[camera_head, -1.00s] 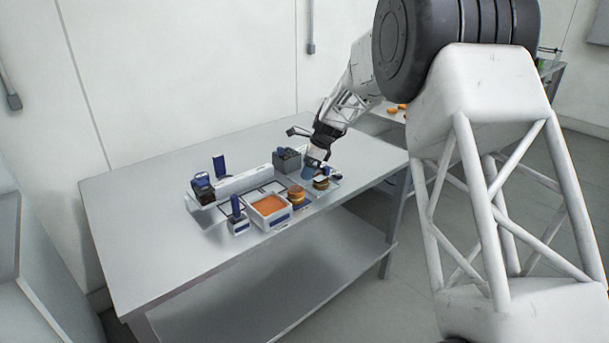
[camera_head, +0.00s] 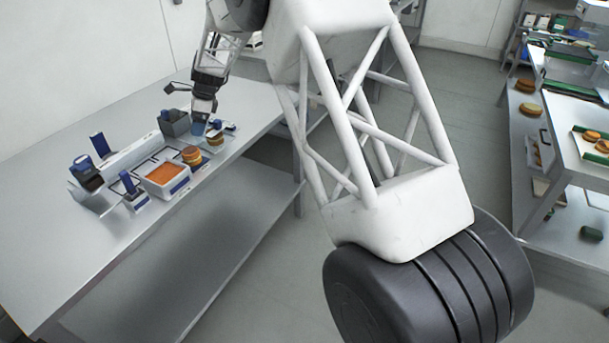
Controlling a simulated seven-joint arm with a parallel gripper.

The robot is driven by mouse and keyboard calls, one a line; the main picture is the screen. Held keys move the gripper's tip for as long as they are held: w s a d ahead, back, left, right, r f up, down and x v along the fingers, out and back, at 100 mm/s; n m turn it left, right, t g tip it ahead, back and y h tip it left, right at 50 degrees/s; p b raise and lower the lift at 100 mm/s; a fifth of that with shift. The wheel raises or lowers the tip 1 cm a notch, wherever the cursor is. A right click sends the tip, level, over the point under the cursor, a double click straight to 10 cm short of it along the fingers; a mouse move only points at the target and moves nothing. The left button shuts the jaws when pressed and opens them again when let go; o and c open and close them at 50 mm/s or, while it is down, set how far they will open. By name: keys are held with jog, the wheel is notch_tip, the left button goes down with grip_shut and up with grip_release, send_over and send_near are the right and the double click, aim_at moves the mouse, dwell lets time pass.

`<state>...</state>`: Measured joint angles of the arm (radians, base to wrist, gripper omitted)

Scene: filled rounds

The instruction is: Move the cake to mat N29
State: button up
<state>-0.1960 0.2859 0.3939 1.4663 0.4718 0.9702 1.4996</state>
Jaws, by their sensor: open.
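Two small layered rounds stand near the right end of the work area on the left table: an orange-brown one (camera_head: 191,155) and a darker-banded one (camera_head: 215,140). I cannot tell which is the cake the task names. My gripper (camera_head: 200,129) points down just behind and left of the darker-banded round, with its blue fingertips low over the table. It is open, and no round shows between the fingers. Outlined mats lie along the table; their labels are too small to read, so I cannot pick out mat N29.
A white tub with orange filling (camera_head: 165,174), a grey bin (camera_head: 174,123) and blue-handled tools (camera_head: 130,190) crowd around the rounds. The left table's front (camera_head: 60,260) is bare. Shelves at right hold more rounds (camera_head: 527,86) and a tray (camera_head: 590,140).

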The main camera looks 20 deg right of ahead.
jog(key=s+d+r+n+h, duration=0.1)
jog(key=s+d+r+n, duration=0.2)
jog(key=s+d+r, duration=0.35)
jog(key=s+d+r+n+t, duration=0.1)
jog(key=s+d+r+n, duration=0.15)
jog(key=s, duration=0.75)
jog(key=s+d+r+n+h, duration=0.1)
jog(key=s+d+r+n, duration=0.2)
jog(key=s+d+r, duration=0.4)
jog(key=s+d+f+n+h, duration=0.1)
jog(key=s+d+n, duration=0.2)
jog(key=s, duration=0.8)
jog(key=s+d+f+n+t, duration=0.1)
jog(key=s+d+n, duration=0.1)
jog(key=s, duration=1)
jog(key=s+d+f+n+h, duration=0.1)
jog(key=s+d+f+n, duration=0.1)
jog(key=s, duration=1)
jog(key=shift+d+n+t+h, duration=0.3)
jog(key=shift+d+n, duration=0.5)
jog(key=shift+n, duration=0.35)
